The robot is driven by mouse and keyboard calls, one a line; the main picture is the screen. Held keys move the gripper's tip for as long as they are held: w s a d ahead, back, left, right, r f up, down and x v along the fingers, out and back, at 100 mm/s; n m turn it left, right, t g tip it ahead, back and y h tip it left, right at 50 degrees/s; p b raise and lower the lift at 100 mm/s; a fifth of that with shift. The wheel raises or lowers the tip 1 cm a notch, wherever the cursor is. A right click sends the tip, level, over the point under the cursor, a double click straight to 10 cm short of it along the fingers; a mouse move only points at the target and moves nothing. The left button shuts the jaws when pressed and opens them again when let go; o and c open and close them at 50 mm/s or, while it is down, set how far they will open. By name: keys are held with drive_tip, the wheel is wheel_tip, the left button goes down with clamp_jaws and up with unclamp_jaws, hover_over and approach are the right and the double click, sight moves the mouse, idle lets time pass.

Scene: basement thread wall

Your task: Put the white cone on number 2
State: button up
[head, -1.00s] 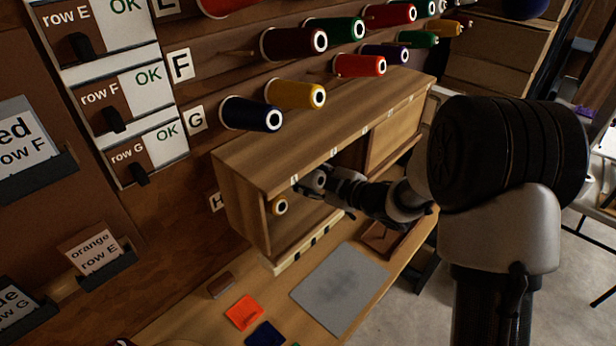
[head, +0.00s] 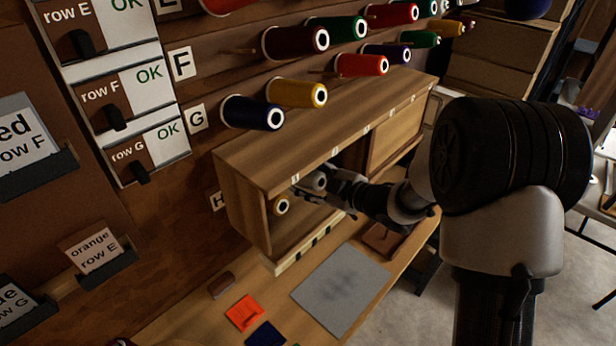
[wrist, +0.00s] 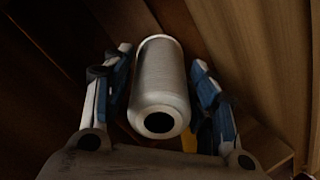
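The white cone (wrist: 160,85) lies between the two fingers of my gripper (wrist: 162,75) in the wrist view, with its dark hole facing the camera. A narrow gap shows on each side, so the fingers are open around it. In the head view the cone's pale end (head: 314,181) shows inside the open left part of the wooden cabinet (head: 238,203), by my gripper (head: 328,188). Small number tags line the cabinet's top front edge, one (head: 333,153) above and right of the cone; the digits are too small to read surely. What bears the cone is hidden.
A sliding door (head: 396,138) covers the right part. Below are a grey mat (head: 343,290), an orange cloth (head: 245,313) and a brown tray (head: 385,240). Colored cones on pegs fill the wall above.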

drive_tip(key=shift+o, duration=1.1)
drive_tip(key=v, duration=1.2)
